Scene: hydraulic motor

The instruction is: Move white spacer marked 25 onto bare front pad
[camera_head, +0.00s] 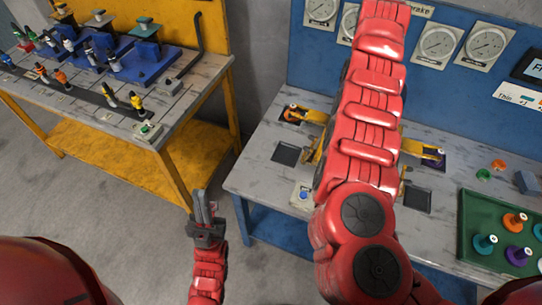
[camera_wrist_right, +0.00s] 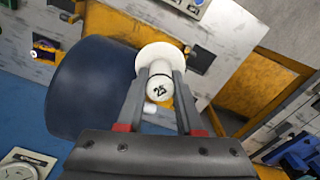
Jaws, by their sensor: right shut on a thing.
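The white spacer marked 25 (camera_wrist_right: 160,84) is between the fingers of my right gripper (camera_wrist_right: 163,92) in the right wrist view. It has a wide white flange at its far end, beside a large dark blue cylinder (camera_wrist_right: 90,88). My right arm hides this gripper and the spacer in the head view. Two bare dark square pads show on the grey bench: one left of my arm (camera_head: 287,153) and one right of it (camera_head: 416,198). My left gripper (camera_head: 204,205) hangs away from the bench, beyond its left side, with nothing visible in it; its finger gap is unclear.
A green tray (camera_head: 474,258) with several coloured spacers stands at the right. Gauges (camera_head: 438,42) line the blue back panel. Another workbench (camera_head: 190,90) stands at the left.

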